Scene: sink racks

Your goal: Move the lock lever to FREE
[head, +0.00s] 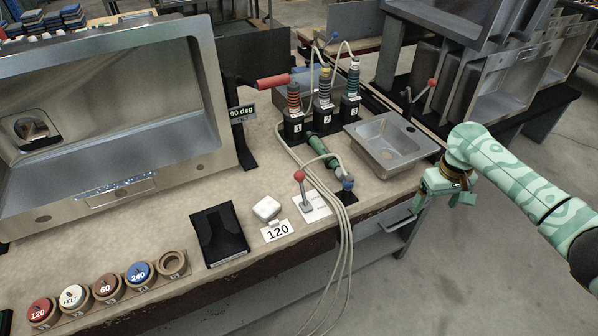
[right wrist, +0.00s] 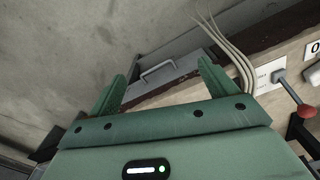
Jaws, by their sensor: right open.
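A lever with a red ball knob (head: 300,176) stands on a white labelled plate (head: 313,207) near the bench's front edge; its print is too small to read. The same red knob (right wrist: 306,111) and plate (right wrist: 268,79) show at the right of the right wrist view. A second red-knobbed lever (head: 432,83) stands behind the small sink. I cannot tell from the labels which is the lock lever. My right gripper (head: 440,200) is open and empty, off the bench's front right, apart from both levers. My left gripper is out of view.
A large tilted sink (head: 110,185) with a red handle (head: 273,81) fills the left. Cables (head: 342,235) hang over the front edge beside the plate. A green tool (head: 322,152), three numbered holders (head: 323,115) and a small sink (head: 385,143) stand behind. A drawer handle (head: 398,224) juts out below.

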